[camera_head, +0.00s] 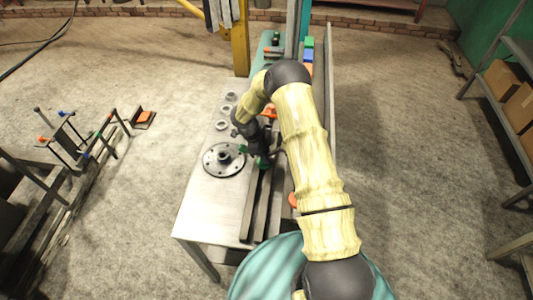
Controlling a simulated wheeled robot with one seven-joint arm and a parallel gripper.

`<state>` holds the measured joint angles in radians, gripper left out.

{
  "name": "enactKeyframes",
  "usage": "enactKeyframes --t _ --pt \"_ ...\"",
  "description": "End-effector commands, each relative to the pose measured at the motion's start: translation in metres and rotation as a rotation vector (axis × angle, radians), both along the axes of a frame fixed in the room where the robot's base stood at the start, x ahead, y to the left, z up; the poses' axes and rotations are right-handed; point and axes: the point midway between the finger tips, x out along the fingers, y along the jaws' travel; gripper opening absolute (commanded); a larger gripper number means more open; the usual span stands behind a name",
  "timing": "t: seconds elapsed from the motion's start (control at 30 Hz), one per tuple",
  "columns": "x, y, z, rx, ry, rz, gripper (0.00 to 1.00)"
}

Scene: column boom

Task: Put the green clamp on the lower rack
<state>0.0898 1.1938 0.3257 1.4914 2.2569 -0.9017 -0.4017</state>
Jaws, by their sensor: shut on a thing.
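My gripper (262,158) is at the end of my bent arm, low over the table's steel bars. It is shut on the green clamp (264,163), of which only a small dark green part shows; my gripper and arm hide the rest. At the left stand dark metal racks with coloured clamps on them. One rack (62,146) holds orange and blue pieces; another (104,134) beside it holds small green, blue and orange pieces. I cannot tell for sure which is the lower rack.
The metal table (197,212) carries a round flange (224,160), several rings and long steel bars (258,215). An orange block on a dark plate (143,118) lies on the floor. A yellow post (241,45) stands behind. Open floor lies between table and racks. Shelves with boxes (518,107) are right.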

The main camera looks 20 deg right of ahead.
Motion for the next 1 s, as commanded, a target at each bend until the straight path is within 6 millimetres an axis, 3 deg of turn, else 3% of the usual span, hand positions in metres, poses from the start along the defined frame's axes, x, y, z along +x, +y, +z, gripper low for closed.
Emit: enactKeyframes --t 0.17,0.2,0.23,0.57,1.0 --pt "0.001 0.000 0.000 -0.001 -0.001 -0.001 0.00" --pt "0.001 0.000 0.000 -0.001 -0.001 -0.001 0.31" --pt "0.001 0.000 0.000 -0.001 -0.001 -0.001 0.36" --pt "0.000 0.000 0.001 0.000 0.000 0.000 0.36" --pt "0.000 0.000 0.022 0.000 0.000 0.000 0.36"
